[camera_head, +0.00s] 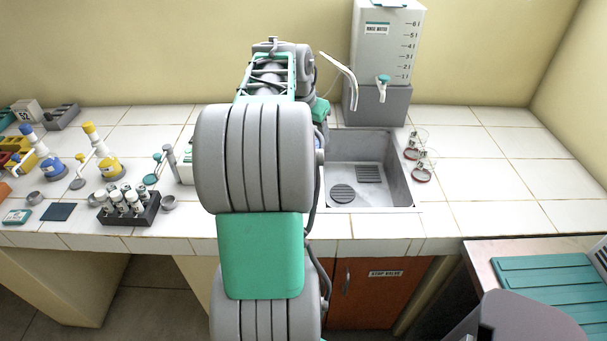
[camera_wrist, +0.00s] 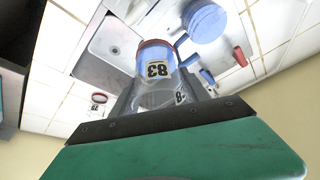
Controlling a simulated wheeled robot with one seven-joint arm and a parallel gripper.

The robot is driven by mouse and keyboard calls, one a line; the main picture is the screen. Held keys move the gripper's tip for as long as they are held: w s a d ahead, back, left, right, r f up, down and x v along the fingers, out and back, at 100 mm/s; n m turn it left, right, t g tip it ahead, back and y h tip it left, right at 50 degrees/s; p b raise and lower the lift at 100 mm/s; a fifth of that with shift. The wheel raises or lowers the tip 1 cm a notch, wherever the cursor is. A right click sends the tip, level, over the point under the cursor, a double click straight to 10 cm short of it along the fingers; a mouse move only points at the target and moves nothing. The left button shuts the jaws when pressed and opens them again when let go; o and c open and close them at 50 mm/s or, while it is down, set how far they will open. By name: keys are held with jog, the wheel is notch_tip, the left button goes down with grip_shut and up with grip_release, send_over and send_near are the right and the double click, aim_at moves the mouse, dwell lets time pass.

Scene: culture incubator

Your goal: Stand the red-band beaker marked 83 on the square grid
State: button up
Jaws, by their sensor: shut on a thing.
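In the wrist view, a clear beaker (camera_wrist: 155,72) with a red band and a label reading 83 is between the jaws of my gripper (camera_wrist: 160,90), which is shut on it. In the head view my arm hides the gripper and this beaker. The square grid (camera_head: 369,174) lies on the floor of the grey sink (camera_head: 401,190), with nothing seen on it. A round drain grate (camera_head: 342,193) lies to its left and nearer. The sink also shows in the wrist view (camera_wrist: 100,52), behind the beaker.
Two clear red-banded beakers (camera_head: 415,143) (camera_head: 424,166) stand right of the sink. A white water tank (camera_head: 388,45) with a tap stands behind it. A tube rack (camera_head: 130,207) and wash bottles (camera_head: 102,161) are at left. The far right counter (camera_head: 500,165) is clear.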

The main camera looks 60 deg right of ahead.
notch_tip(320, 180, down, 13)
jog(key=shift+f+p, duration=0.2)
jog(key=shift+p, duration=0.35)
jog(key=shift+f, duration=0.25)
jog(key=o, duration=1.4)
jog(key=shift+r, duration=0.1)
